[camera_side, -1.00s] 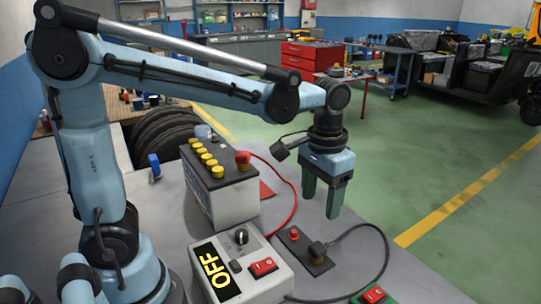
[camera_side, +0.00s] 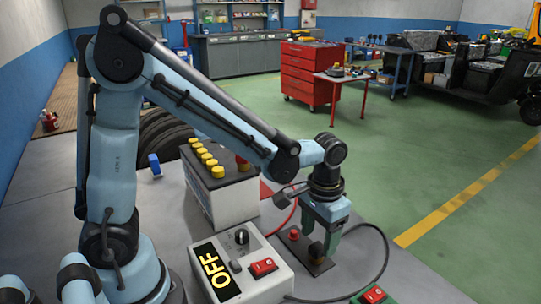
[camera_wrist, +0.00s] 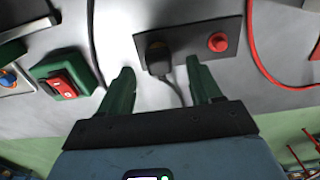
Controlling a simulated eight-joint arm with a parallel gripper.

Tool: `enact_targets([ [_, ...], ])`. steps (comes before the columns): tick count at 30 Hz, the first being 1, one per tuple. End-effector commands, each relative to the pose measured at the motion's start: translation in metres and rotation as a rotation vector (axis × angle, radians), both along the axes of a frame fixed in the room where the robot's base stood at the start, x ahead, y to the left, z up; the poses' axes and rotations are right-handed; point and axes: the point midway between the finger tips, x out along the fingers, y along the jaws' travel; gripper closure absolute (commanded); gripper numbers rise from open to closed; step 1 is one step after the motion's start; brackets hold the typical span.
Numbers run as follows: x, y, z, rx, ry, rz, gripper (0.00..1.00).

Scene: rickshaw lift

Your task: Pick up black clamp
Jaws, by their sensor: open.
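The black clamp (camera_side: 316,251) stands on a dark plate (camera_side: 293,250) on the grey table, with a black cable running from it. In the wrist view the black clamp (camera_wrist: 158,54) shows between my fingertips and a little beyond them. My gripper (camera_side: 320,242) is open, pointing down over the clamp, with its green fingers on either side of it. In the wrist view my gripper (camera_wrist: 159,68) has nothing held. One finger partly hides the clamp's upper part in the side view. I cannot tell whether a finger touches it.
A red knob-like clamp (camera_side: 294,235) sits on the same plate. The battery (camera_side: 222,190) with yellow caps and the charger box (camera_side: 245,270) reading OFF stand to the left. A green box with a red switch (camera_wrist: 66,84) is nearby. The red cable (camera_wrist: 262,60) curves close by.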

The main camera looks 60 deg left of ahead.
Motion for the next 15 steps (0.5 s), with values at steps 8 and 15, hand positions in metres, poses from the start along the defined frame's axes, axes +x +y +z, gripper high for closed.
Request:
enact_targets([
  [8,0.000,-0.002,-0.026,0.000,0.000,0.000,0.36],
  [15,-0.001,-0.002,-0.028,0.000,0.000,0.001,0.36],
])
